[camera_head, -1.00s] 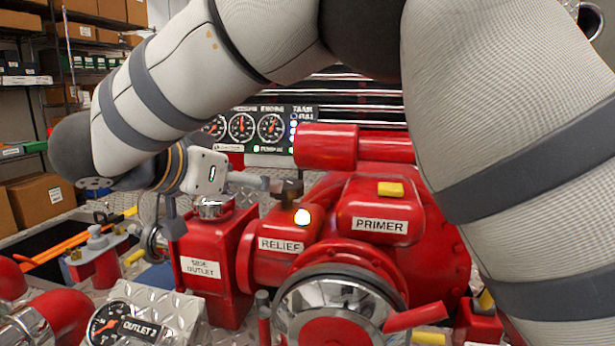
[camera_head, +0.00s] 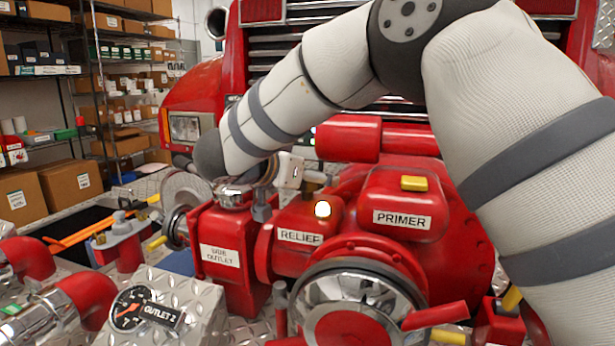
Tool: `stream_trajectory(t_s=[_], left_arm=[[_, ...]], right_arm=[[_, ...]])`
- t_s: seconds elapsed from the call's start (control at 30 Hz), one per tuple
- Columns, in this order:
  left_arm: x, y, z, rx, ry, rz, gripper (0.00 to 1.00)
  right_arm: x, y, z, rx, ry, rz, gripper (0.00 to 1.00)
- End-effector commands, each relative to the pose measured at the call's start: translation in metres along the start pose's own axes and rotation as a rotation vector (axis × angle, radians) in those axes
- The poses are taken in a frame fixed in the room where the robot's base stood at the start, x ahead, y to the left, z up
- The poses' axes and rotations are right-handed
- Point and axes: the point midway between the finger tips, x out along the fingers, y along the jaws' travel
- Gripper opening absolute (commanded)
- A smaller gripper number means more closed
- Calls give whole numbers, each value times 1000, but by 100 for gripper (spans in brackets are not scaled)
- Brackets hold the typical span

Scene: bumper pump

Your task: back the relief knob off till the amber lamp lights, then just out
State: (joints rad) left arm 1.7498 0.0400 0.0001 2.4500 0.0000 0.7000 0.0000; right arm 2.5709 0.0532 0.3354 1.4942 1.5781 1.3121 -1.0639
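The red pump body carries a RELIEF label (camera_head: 299,237). Above it a round lamp (camera_head: 322,209) glows, whitish in the middle with a faint amber edge. The relief knob (camera_head: 311,187) shows only as a small dark patch behind the lamp, mostly hidden. My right gripper (camera_head: 314,178) is on the end of the arm that comes in from the right and bends down to the left. It is close to the knob; I cannot tell whether it touches it. Its fingers are largely hidden, so their opening is unclear. My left gripper is not in view.
The PRIMER housing (camera_head: 398,195) with its yellow button stands right of the lamp. The side outlet (camera_head: 228,262) is to the left, and a large chrome ring (camera_head: 349,290) is in front. Shelves with boxes stand at back left.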

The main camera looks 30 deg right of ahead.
Motion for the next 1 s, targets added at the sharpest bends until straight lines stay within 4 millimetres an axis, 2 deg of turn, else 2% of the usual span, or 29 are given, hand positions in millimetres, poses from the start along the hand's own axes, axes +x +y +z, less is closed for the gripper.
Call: stream_trajectory(t_s=[0.07,0.3,0.43,0.7,0.93,0.97,1.0], left_arm=[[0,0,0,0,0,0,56],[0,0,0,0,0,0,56],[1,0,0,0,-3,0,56],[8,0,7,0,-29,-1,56],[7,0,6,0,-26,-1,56],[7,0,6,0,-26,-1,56],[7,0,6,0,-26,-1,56]], right_arm=[[0,0,0,0,0,0,75],[0,0,0,0,0,0,26],[0,-1,1,4,0,10,26],[1,-1,2,57,0,146,26],[0,0,0,59,0,147,26],[0,0,0,59,0,147,56],[0,0,0,59,0,147,65]])
